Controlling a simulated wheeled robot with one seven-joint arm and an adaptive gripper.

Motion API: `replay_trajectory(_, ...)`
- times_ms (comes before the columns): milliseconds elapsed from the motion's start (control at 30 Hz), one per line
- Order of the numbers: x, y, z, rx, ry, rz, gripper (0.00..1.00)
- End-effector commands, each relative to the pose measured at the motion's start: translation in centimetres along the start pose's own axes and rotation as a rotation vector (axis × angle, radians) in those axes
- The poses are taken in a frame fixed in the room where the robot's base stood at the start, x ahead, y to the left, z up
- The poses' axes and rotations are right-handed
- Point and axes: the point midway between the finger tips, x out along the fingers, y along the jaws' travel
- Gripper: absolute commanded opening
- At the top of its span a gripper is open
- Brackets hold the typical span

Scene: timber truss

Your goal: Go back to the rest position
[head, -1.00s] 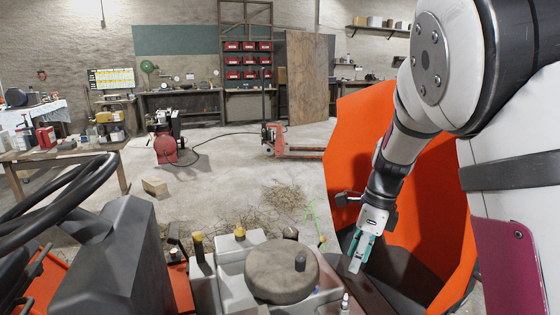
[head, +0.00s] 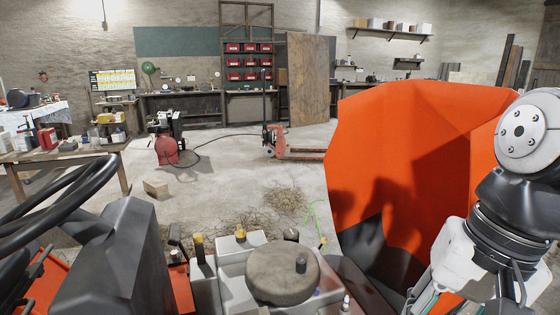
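My gripper (head: 424,300) is low at the bottom right of the head view, beside the lower part of the large orange panel (head: 420,130).
A dark steering wheel (head: 60,195) and a grey housing with a round cap (head: 282,272) fill the near left and centre. A red pallet jack (head: 275,142), a red machine (head: 167,148) and a wood block (head: 156,188) stand on the otherwise fairly open floor.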

Motion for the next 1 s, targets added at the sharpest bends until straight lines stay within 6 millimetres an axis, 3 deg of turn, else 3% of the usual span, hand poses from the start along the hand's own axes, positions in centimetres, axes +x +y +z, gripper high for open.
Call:
replay_trajectory(200,0.1,2.8,3.8,-0.272,0.065,0.068,0.33)
replay_trajectory(433,0.6,5.0,6.2,-0.477,0.107,0.15,0.33)
replay_trajectory(1000,-9.9,3.1,5.9,-0.481,0.261,0.113,0.33)
